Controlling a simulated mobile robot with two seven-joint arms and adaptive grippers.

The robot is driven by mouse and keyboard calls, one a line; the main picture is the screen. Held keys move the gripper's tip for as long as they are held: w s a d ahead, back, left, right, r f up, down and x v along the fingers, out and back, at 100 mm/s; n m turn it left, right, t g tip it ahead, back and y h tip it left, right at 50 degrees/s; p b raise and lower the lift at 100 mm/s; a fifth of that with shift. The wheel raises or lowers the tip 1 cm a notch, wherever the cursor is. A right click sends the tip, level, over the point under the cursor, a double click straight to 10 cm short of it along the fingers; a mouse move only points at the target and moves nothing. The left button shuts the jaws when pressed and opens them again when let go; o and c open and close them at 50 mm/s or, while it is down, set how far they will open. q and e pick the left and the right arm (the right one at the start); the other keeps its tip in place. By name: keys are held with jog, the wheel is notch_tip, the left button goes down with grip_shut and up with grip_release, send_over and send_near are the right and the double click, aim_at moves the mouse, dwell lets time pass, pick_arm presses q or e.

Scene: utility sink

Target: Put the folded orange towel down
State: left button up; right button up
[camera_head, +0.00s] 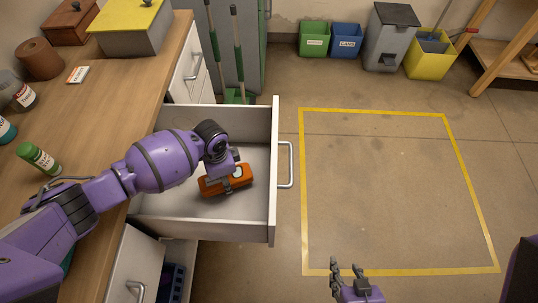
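The folded orange towel (212,188) is inside the open drawer (274,225), near its middle. My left gripper (232,178) reaches in from above the counter and is shut on the towel, its fingers partly hidden by the wrist. I cannot tell whether the towel touches the drawer floor. My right gripper (347,272) is at the bottom edge of the view, open and empty over the floor.
The wooden counter (120,95) holds a yellow-lidded box (130,25), a brown roll (39,59) and a green bottle (38,158). Yellow tape (372,110) outlines clear floor right of the drawer. Several bins, including a blue one (346,38), stand along the wall.

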pick_arm(q)
jog(key=shift+f, duration=0.9)
pick_arm(e)
jog(key=shift+s+f, duration=0.15)
jog(key=shift+f, duration=0.1)
pick_arm(q)
jog(key=shift+f, duration=0.25)
jog(key=o, duration=1)
jog(key=shift+o, duration=1.2)
pick_arm(e)
jog(key=shift+s+f, duration=0.1)
jog(key=shift+s, duration=0.15)
